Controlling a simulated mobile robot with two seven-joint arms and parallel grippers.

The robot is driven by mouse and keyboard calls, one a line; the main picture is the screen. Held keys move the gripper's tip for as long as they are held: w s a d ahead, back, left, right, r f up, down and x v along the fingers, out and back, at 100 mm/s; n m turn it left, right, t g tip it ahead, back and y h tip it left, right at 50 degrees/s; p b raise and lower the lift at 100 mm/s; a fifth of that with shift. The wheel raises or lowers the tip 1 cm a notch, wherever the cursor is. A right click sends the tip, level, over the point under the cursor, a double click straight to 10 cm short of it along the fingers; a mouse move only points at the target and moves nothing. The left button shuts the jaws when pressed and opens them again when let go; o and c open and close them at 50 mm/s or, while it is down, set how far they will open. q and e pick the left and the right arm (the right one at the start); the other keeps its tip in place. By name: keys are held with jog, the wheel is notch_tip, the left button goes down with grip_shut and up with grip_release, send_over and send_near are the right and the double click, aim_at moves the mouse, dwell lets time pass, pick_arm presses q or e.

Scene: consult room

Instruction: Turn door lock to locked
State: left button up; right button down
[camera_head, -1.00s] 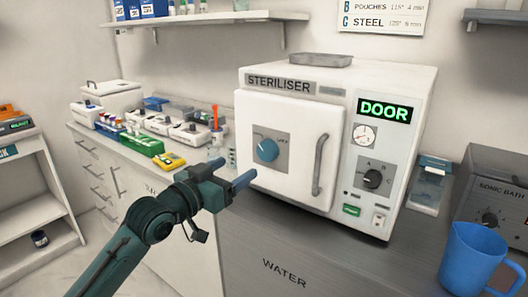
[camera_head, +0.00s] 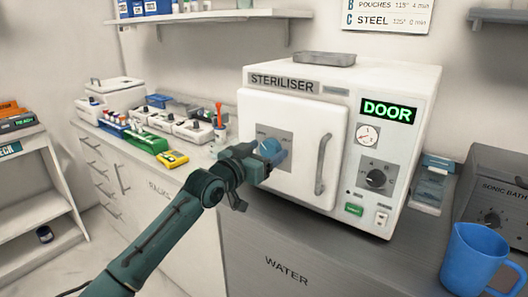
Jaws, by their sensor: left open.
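The white steriliser (camera_head: 405,180) stands on the counter with its door (camera_head: 300,110) shut against the body. The blue round lock knob (camera_head: 268,146) sits on a grey plate (camera_head: 285,138) on the door and is partly hidden by my left gripper (camera_head: 274,158). The gripper is open, with its blue-tipped fingers at the knob; I cannot tell whether they touch it. The knob's pointer and most plate lettering are hidden or too small to read. A green lit display (camera_head: 388,111) reads DOOR. My right gripper is not in view.
A vertical door handle (camera_head: 323,164) is right of the knob. A second black dial (camera_head: 376,179) is on the right panel. A blue jug (camera_head: 470,258) and a sonic bath (camera_head: 495,190) stand at right. Small lab items, including a yellow one (camera_head: 172,159), line the counter at left.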

pick_arm(q)
jog(key=c, duration=1)
jog(key=shift+o, duration=0.2)
